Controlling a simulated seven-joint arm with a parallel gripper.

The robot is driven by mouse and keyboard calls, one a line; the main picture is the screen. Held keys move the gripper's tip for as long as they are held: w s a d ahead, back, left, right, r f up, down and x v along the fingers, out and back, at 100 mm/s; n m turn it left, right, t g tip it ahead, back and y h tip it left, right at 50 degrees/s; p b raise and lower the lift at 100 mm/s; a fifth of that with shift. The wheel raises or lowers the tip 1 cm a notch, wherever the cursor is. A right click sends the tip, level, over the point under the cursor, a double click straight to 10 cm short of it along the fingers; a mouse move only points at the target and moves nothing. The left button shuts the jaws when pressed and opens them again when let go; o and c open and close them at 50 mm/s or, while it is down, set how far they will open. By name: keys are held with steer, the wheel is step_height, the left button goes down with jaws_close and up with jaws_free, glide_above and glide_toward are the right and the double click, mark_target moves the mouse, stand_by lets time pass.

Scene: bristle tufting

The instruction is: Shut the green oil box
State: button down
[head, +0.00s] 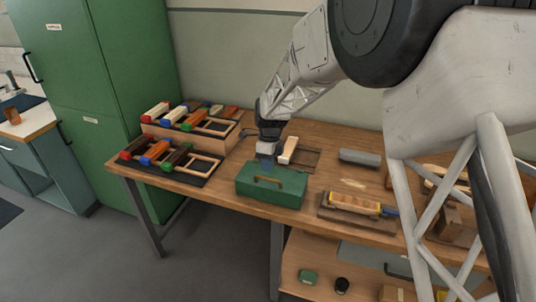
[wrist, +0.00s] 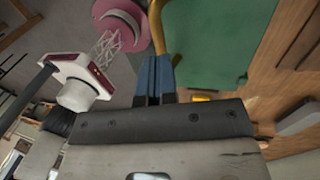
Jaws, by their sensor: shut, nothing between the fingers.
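The green oil box (head: 285,196) stands at the front edge of the wooden bench in the head view. Its lid appears to lie flat on top, with a wooden handle (head: 268,181) across it; I cannot tell whether a small gap is left. My gripper (head: 265,163) points down over the back left part of the lid, its blue fingers together and empty. In the wrist view the shut fingertips (wrist: 154,72) are beside the yellowish handle (wrist: 157,25), with the green lid (wrist: 210,40) to the right. Whether they touch is unclear.
Racks of coloured brush blocks (head: 172,160) stand at the left on the wooden bench (head: 230,200). A tray with a pale block (head: 289,150) lies behind the box. A grey block (head: 360,158) and a wooden brush (head: 354,204) lie to the right. A shelf is below.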

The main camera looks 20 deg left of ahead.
mark_target(266, 178)
steer(key=shift+x, duration=0.85)
steer(key=shift+x, duration=1.1)
steer(key=shift+s, duration=0.25)
steer(key=v, duration=1.5)
steer(key=shift+s+r, duration=0.2)
